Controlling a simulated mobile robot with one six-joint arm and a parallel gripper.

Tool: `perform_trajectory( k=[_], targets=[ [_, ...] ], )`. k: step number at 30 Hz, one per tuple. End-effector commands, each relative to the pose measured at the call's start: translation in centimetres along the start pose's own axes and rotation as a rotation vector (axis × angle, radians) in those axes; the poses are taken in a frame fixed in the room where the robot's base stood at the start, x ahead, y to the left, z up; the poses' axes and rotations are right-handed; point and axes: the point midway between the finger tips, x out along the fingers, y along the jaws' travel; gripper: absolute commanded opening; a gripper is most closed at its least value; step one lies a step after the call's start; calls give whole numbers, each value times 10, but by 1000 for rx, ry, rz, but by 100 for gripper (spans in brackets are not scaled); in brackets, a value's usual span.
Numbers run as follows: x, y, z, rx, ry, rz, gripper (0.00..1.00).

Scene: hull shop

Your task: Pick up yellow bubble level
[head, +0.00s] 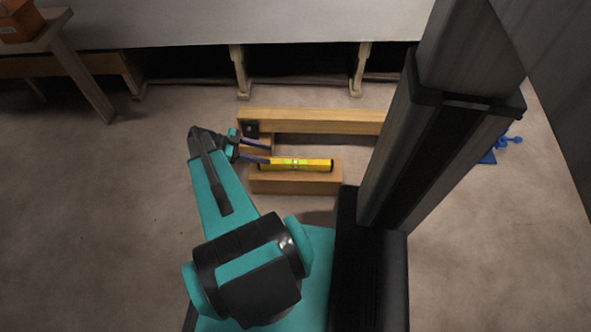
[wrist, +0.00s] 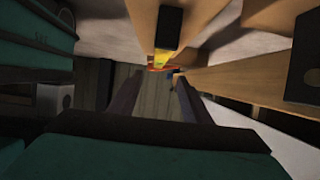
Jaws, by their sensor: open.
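The yellow bubble level (head: 310,164) lies lengthwise on top of a short wooden block (head: 295,183) in the head view, with a greenish vial near its middle and black ends. My gripper (head: 268,152) is open, its two fingers pointing right at the level's left end. In the head view the fingers overlap or sit beside that end; I cannot tell whether they touch it. In the wrist view the level (wrist: 164,50) shows end-on with its black end cap, beyond the fingertips and slightly above the middle of my open gripper (wrist: 155,82).
A long wooden beam (head: 330,121) lies just behind the block. A blue object (head: 490,157) is on the floor at the right. A wooden table (head: 45,45) with an orange box (head: 18,20) stands at the upper left. The floor at the left is clear.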

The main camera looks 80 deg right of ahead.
Motion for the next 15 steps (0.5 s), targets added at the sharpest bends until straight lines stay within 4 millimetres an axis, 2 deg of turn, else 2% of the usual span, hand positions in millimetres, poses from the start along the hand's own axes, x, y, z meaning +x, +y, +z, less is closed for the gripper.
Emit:
perform_trajectory(
  k=[11,15],
  targets=[
    [2,-1,-1,6,2,2,44],
    [10,0,-1,6,2,2,44]
  ],
)
